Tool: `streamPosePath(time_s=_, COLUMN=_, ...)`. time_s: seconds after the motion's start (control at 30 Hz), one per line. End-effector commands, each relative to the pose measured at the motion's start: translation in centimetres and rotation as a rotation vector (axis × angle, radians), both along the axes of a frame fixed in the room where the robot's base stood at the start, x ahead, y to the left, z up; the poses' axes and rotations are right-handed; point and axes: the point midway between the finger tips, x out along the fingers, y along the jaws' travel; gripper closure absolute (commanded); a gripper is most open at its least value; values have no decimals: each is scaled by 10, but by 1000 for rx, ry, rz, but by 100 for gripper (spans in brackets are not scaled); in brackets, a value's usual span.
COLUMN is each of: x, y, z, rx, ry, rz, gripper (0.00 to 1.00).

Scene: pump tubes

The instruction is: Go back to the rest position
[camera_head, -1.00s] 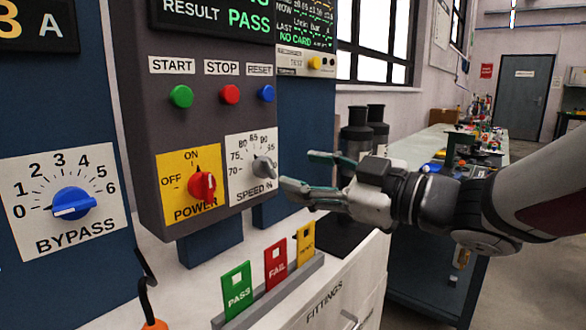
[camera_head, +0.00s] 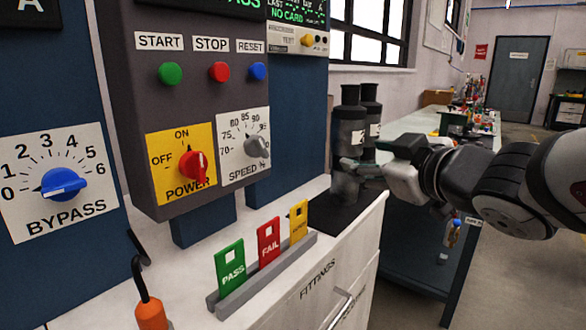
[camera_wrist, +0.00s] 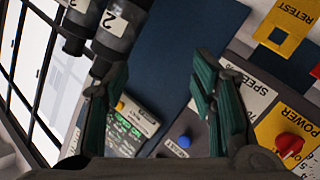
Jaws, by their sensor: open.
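The red power knob (camera_head: 193,166) points toward ON. The blue bypass knob (camera_head: 64,183) is far left.
Green PASS (camera_head: 230,266), red FAIL (camera_head: 269,241) and yellow RETEST (camera_head: 298,221) cards stand in a grey rack on the white counter. An orange-handled tool (camera_head: 150,312) is in front. A bench (camera_head: 415,125) runs behind my arm. Open floor lies to the right.

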Motion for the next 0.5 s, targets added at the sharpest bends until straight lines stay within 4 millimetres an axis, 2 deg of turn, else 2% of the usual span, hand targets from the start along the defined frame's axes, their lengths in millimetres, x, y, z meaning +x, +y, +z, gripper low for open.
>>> streamPosePath(time_s=0.1, x=-13, y=-40, z=-14, rx=-7, ry=103, rz=-199, gripper=48)
streamPosePath(time_s=0.27, x=-49, y=-85, z=-45, rx=8, ry=291, rz=-432, gripper=48)
streamPosePath(time_s=0.4, x=-99, y=-108, z=-78, rx=35, ry=494, rz=-588, gripper=48)
streamPosePath(time_s=0.5, x=-141, y=-113, z=-101, rx=64, ry=655, rz=-670, gripper=48)
